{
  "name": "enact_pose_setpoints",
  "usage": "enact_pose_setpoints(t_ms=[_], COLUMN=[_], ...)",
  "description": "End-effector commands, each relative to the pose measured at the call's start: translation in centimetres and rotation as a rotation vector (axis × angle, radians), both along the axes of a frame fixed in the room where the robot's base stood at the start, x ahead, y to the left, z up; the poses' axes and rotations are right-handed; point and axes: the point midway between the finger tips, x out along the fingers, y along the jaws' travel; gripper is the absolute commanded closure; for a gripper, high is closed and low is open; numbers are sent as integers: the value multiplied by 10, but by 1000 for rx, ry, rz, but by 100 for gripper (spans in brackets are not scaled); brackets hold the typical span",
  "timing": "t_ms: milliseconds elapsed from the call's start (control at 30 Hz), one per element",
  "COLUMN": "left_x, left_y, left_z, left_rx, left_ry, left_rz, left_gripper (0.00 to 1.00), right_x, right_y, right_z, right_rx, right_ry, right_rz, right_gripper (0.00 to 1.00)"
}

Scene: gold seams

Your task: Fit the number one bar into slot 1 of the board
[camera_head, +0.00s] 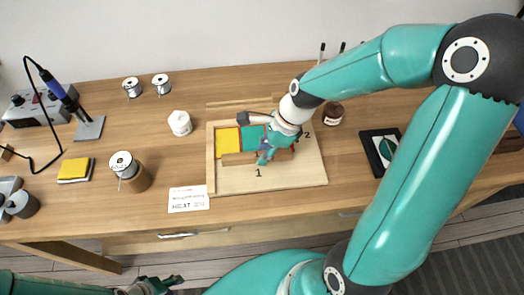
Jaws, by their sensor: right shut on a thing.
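The pale wooden board (225,181) lies in the middle of the table, with a printed 1 near its front and a printed 2 at its right. A yellow tile (227,141) and a teal tile (252,138) sit in it. A brown bar (238,158) lies along the front of the tiles, just behind the printed 1. My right gripper (266,155) is over the board, shut on this bar and covering part of it. I cannot tell whether the bar is seated or held just above. My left gripper (168,284) is at the bottom edge, away from the board; its opening is unclear.
A white card (188,198) lies left of the board, with a solder spool (122,165) and yellow sponge (75,169) further left. A white jar (180,122) and brown jar (333,113) flank the board's back. My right arm covers much of the right side.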

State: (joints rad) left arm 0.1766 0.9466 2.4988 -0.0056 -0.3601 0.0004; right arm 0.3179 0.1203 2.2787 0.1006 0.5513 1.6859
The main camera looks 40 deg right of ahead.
Motion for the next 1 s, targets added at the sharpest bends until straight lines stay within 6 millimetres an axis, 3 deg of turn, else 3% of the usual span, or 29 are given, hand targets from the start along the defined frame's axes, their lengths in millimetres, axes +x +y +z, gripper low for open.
enact_pose_setpoints(t_ms=[267, 300, 467, 733, 900, 1000], left_x=[0, 0, 0, 0, 0, 0], left_y=[0, 0, 0, 0, 0, 0], left_z=[-1, -1, -1, -1, -1, -1], left_rx=[0, 0, 0, 0, 0, 0], left_ry=[0, 0, 0, 0, 0, 0], left_rz=[0, 0, 0, 0, 0, 0], left_gripper=[60, 60, 60, 60, 60, 60], right_x=[0, 0, 0, 0, 0, 0], right_y=[0, 0, 0, 0, 0, 0], right_z=[-4, -4, -4, -4, -4, -4], right_rx=[0, 0, 0, 0, 0, 0], right_ry=[0, 0, -1, -1, 0, 0], right_rz=[-1, -1, 0, 0, 0, 0], right_gripper=[100, 73, 47, 47, 22, 22])
